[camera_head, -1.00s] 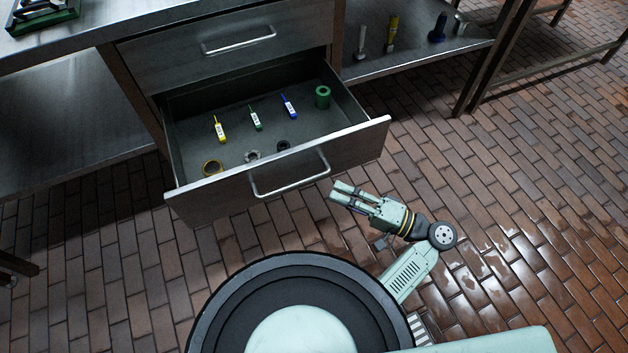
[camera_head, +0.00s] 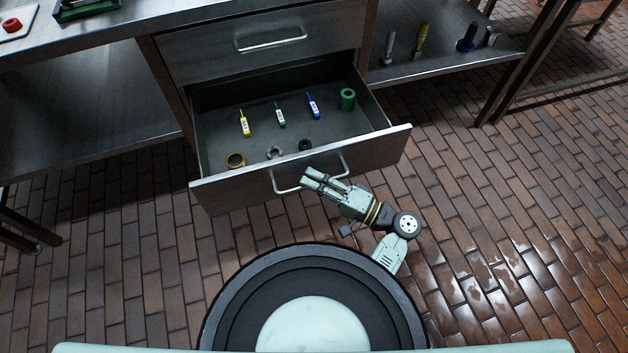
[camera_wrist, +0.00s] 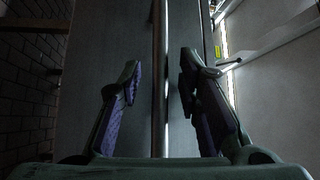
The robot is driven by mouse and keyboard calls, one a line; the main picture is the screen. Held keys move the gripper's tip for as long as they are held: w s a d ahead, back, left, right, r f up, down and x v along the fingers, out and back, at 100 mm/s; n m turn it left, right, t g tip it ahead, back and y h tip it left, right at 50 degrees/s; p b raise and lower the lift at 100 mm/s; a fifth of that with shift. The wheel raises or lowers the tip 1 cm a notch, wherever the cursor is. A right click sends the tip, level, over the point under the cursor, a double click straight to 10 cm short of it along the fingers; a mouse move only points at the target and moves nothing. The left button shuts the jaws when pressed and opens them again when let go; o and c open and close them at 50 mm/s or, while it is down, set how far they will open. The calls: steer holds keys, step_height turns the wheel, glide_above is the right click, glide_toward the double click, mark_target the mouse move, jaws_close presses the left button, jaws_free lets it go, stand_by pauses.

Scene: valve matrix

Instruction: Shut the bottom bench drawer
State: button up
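The bottom bench drawer (camera_head: 230,192) is pulled out, its grey metal front facing me. Its bar handle (camera_head: 343,160) is partly hidden behind my gripper (camera_head: 308,178) in the head view. My gripper is at the drawer front, fingers pointing at it. In the wrist view, my gripper (camera_wrist: 160,85) has its two fingers apart, and the handle bar (camera_wrist: 160,60) runs lengthwise between them. I see no clear contact between the fingers and the bar. The drawer front (camera_wrist: 90,60) fills the middle of that view.
The open drawer holds yellow, green and blue tagged tools, a green cylinder (camera_head: 347,99) and several rings. The closed upper drawer (camera_head: 260,45) sits above it. Bench legs (camera_head: 505,70) stand at the right. The brick floor (camera_head: 480,220) is clear to the right.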

jaws_close()
stand_by(0.3)
stand_by(0.6)
